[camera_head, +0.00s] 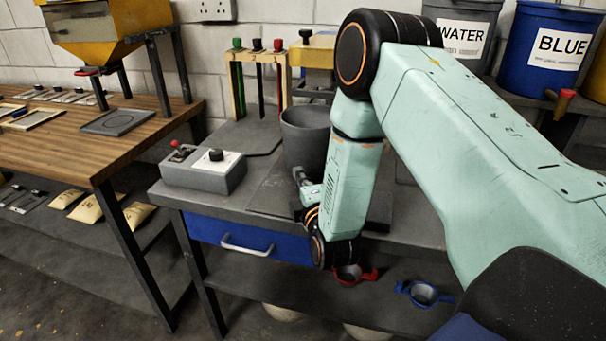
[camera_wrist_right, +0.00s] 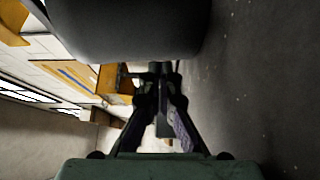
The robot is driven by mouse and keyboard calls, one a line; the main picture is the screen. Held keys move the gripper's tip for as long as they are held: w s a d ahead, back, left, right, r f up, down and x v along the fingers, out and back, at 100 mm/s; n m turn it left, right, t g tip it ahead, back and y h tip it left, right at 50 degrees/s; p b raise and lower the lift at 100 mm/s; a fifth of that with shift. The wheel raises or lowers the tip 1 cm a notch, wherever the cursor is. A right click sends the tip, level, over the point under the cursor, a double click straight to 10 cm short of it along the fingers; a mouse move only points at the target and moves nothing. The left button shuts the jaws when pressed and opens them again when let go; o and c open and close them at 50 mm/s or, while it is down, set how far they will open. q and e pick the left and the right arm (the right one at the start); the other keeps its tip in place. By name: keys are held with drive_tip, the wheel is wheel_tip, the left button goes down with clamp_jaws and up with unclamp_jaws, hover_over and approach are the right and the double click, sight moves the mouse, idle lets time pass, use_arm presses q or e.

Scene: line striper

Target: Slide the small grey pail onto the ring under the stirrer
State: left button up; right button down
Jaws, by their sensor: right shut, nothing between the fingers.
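The grey pail (camera_head: 305,138) stands upright on the dark bench top, partly hidden by my right forearm. It fills the top of the right wrist view (camera_wrist_right: 130,30), large and close. The stirrer, a yellow-headed machine (camera_head: 313,52), stands behind the pail at the back of the bench. The ring under it cannot be made out; the pail and my arm block that area. My right gripper (camera_head: 302,176) is low at the near side of the pail. Its fingers also show in the right wrist view (camera_wrist_right: 161,75), shut and empty, close to the pail wall; contact cannot be told. My left gripper is out of view.
A grey control box (camera_head: 205,168) with a red lever and black knob sits left of the pail. A wooden rack (camera_head: 258,85) with coloured handles stands behind. WATER (camera_head: 462,35) and BLUE (camera_head: 552,48) tubs stand back right. Bare bench lies between control box and pail.

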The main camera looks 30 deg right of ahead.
sight(310, 167)
drive_tip(key=shift+w+d, duration=0.2)
drive_tip(key=shift+d, duration=0.35)
drive_tip(key=shift+w+a, duration=0.2)
drive_tip(key=shift+w, duration=0.05)
drive_tip(key=shift+s+d, duration=0.1)
drive_tip(key=shift+d, duration=0.15)
drive_tip(key=shift+d+r+p, duration=0.1)
drive_tip(key=shift+d+p, duration=0.25)
drive_tip(key=shift+p, duration=0.05)
drive_tip(key=shift+w+d+r+p, duration=0.1)
drive_tip(key=shift+w+d+p, duration=0.55)
drive_tip(key=shift+d, duration=0.15)
drive_tip(key=shift+w+d+f, duration=0.2)
drive_tip(key=shift+w+d, duration=0.1)
drive_tip(key=shift+d, duration=0.35)
drive_tip(key=shift+a, duration=0.2)
